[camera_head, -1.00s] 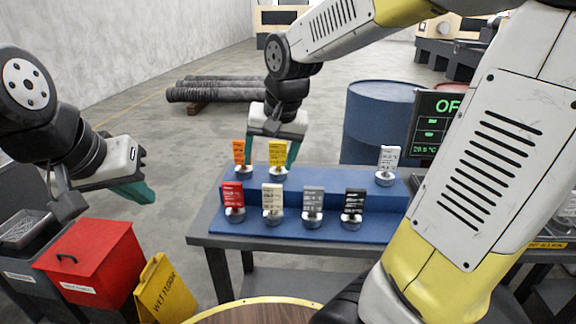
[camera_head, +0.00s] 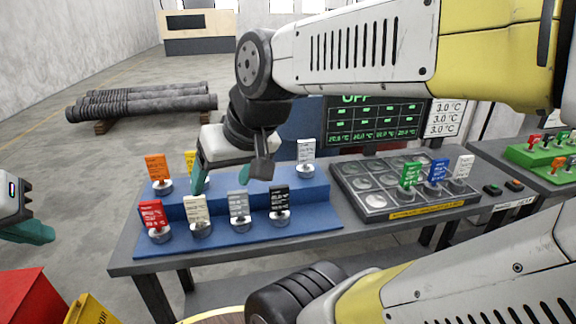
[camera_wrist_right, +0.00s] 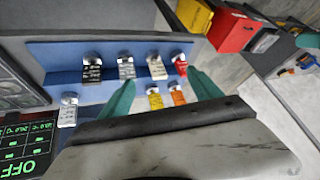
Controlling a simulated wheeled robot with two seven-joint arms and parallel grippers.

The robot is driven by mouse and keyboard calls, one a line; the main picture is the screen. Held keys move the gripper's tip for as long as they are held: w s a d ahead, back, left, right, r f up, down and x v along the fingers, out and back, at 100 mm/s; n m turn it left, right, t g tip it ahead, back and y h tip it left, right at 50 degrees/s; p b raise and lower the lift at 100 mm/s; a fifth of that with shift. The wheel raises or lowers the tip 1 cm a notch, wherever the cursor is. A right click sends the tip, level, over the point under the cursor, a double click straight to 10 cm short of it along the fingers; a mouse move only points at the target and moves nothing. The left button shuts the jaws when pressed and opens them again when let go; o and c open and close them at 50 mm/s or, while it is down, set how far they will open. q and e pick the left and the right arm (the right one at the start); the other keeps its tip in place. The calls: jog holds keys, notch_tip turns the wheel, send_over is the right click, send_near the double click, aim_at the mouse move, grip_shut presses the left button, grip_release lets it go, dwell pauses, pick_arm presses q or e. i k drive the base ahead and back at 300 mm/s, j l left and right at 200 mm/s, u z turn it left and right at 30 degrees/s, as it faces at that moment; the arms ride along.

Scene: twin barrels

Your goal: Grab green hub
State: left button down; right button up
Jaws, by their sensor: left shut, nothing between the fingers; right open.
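The green hub (camera_head: 410,177) is a knob with an upright green tag. It stands on the grey tray (camera_head: 375,205) with round recesses, beside a blue and a white tagged hub, in the head view. My right gripper (camera_head: 218,187) is open and empty over the blue stepped rack (camera_head: 318,212), well to the left of the green hub. The right wrist view shows its two teal fingers (camera_wrist_right: 165,95) apart above the rack's tagged hubs; the green hub is not seen there. My left gripper (camera_head: 27,232) is shut and empty at the left edge, partly cut off.
The rack holds red (camera_head: 152,214), orange (camera_head: 157,168), yellow, white, grey and black tagged hubs. A dark screen (camera_head: 370,120) stands behind the tray. A green tray (camera_head: 540,158) with small hubs is at far right. A red bin (camera_head: 30,300) is at lower left.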

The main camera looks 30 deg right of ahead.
aim_at(410, 174)
jog(key=z, duration=2.15)
jog(key=i+l, duration=0.3)
jog(key=i+l+u, duration=0.35)
jog(key=l, duration=0.3)
jog(key=i+l+u, duration=0.2)
jog(key=l, duration=0.15)
jog(key=l+u, duration=0.2)
jog(key=l, duration=0.15)
jog(key=u, duration=0.75)
